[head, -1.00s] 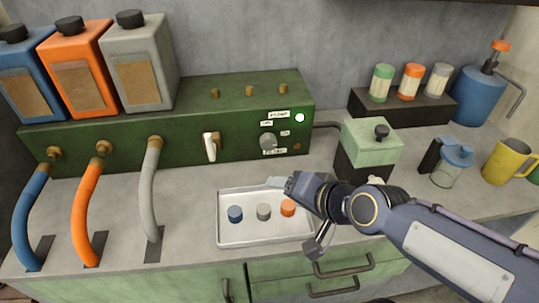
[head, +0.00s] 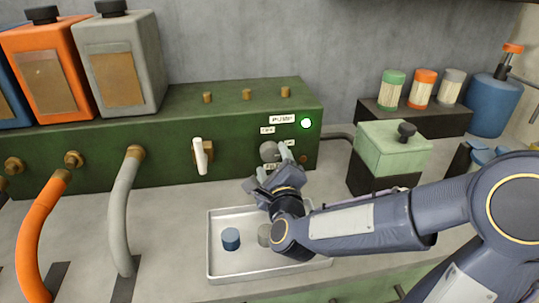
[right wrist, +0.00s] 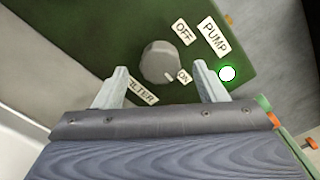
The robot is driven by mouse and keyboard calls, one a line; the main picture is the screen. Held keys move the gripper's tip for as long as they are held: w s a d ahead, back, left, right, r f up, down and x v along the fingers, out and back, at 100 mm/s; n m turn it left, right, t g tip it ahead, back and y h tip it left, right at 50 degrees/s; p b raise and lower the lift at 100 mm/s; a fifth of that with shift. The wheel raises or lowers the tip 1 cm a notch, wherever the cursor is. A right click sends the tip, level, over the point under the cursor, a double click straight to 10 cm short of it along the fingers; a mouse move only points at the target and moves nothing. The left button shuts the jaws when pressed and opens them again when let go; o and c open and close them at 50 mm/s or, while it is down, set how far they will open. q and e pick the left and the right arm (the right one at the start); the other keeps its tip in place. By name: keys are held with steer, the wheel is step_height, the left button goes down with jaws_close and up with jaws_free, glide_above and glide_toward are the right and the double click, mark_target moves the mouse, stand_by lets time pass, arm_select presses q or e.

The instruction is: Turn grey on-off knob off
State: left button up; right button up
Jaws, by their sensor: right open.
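The grey round knob (head: 268,151) is on the front of the green pump box (head: 240,120). In the right wrist view the knob (right wrist: 160,62) has a pale pointer mark turned to the ON label (right wrist: 184,76); the OFF label (right wrist: 184,31) is further up. The round light (right wrist: 228,74) beside PUMP glows green-white. My right gripper (head: 273,164) is open, its fingers pointing at the box just in front of the knob. In the right wrist view its fingertips (right wrist: 161,72) stand on both sides of the knob, with gaps. My left gripper is not in view.
A white-handled valve (head: 201,156) is left of the knob. A metal tray (head: 226,270) with small caps lies below my right arm. A light green lidded box (head: 390,148) stands to the right. Grey and orange hoses come off the box at the left.

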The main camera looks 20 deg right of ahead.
mark_target(270, 156)
steer(key=shift+x, duration=2.3)
steer(key=shift+c, duration=0.4)
steer(key=c, duration=0.9)
